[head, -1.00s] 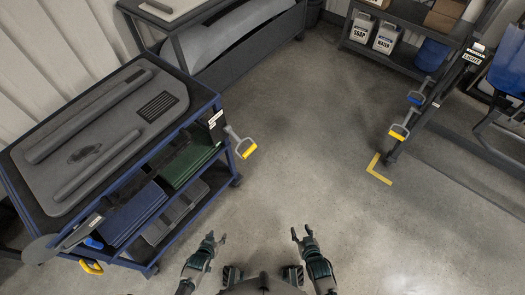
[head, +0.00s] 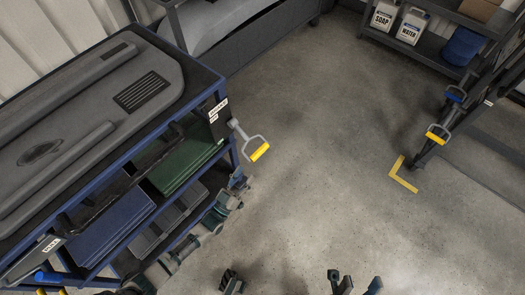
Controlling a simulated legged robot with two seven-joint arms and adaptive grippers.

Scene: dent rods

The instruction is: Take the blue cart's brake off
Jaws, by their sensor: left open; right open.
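The blue cart (head: 228,150) fills the left of the head view. A grey loop handle with a yellow grip (head: 260,152) sticks out from its right corner post, beside a small white label (head: 218,108) too small to read surely. A blue-tipped part (head: 48,277) sits at the cart's lower left corner, near another white label (head: 50,245). My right gripper (head: 373,285) shows only partly at the bottom edge, away from the cart.
The cart holds a grey moulded panel (head: 150,60) on top and green (head: 185,160) and blue (head: 110,222) panels below. A rack (head: 480,125) at the right has another yellow-grip handle (head: 437,134). A yellow floor corner mark (head: 400,176) lies near it. The middle floor is clear.

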